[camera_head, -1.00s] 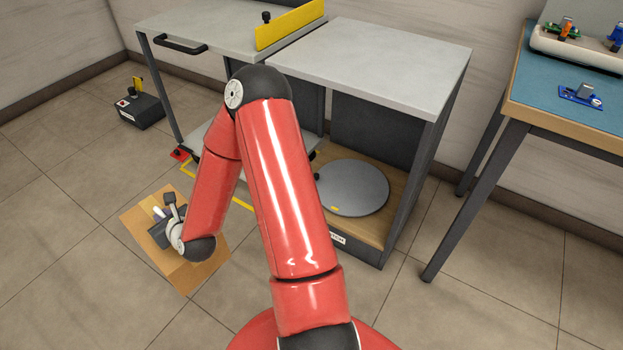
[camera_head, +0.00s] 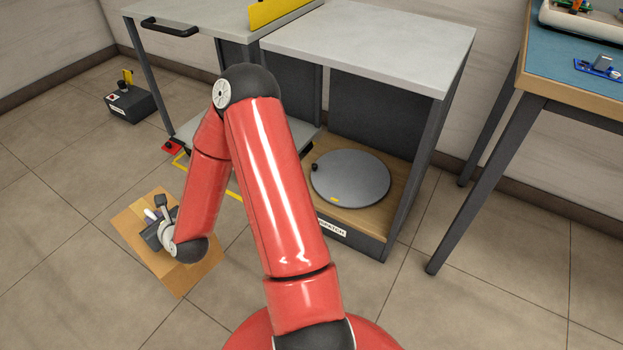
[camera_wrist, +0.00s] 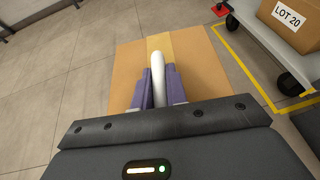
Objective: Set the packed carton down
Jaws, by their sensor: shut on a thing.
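The packed carton (camera_head: 190,272) is a brown box with a paler tape strip across its top, at the lower left in the head view. It also shows below my gripper in the wrist view (camera_wrist: 205,75). My gripper (camera_wrist: 158,84) has its purple fingers shut on a white upright handle (camera_wrist: 157,62) over the carton's top. In the head view my gripper (camera_head: 153,221) is above the carton, partly hidden by my wrist. The carton's underside is hidden, so its height over the floor cannot be told.
A yellow outline (camera_wrist: 245,70) marks the floor beside a low cart (camera_wrist: 262,45) bearing a carton labelled LOT 20 (camera_wrist: 292,22). A grey bench (camera_head: 370,45) has a round plate (camera_head: 350,178) on its lower shelf. A black box (camera_head: 130,104) stands at left. Floor left of the carton is clear.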

